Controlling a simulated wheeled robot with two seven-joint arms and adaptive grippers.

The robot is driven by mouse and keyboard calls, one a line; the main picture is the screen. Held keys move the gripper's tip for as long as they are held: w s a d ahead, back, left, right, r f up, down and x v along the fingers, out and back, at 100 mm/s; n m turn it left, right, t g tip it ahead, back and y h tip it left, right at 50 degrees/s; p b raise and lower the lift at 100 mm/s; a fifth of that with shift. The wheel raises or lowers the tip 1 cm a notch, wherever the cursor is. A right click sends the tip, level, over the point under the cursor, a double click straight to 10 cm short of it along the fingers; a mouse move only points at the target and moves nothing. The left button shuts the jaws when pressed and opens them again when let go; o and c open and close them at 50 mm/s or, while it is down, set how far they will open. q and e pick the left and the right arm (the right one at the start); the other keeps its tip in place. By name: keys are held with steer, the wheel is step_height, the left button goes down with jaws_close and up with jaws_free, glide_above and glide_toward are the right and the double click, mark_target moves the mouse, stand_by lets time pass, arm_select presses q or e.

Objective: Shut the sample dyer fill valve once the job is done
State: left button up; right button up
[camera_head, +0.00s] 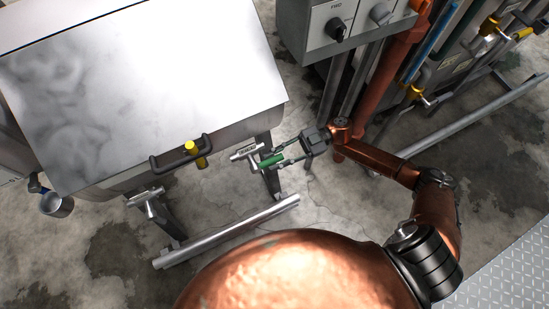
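The sample dyer (150,70) is a large steel vat with a flat lid at the left. Below its front right corner is a small steel valve body (243,153) with a green handle (271,161) on its right. My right gripper (276,153) reaches in from the right, its dark fingers pointing left at the green handle. The fingertips are at the handle, but the picture is too small to tell whether they grip it or stand around it. My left gripper is out of view.
A black bar handle with a yellow piece (195,150) sticks out from the lid's front. A second steel fitting (147,201) hangs below the vat. A grey control box (340,28) and upright pipes stand beyond my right arm. A steel floor rail (228,229) runs in front.

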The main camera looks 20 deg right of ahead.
jaws_close()
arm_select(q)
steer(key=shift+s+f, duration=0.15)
arm_select(e)
steer(key=shift+f, duration=0.15)
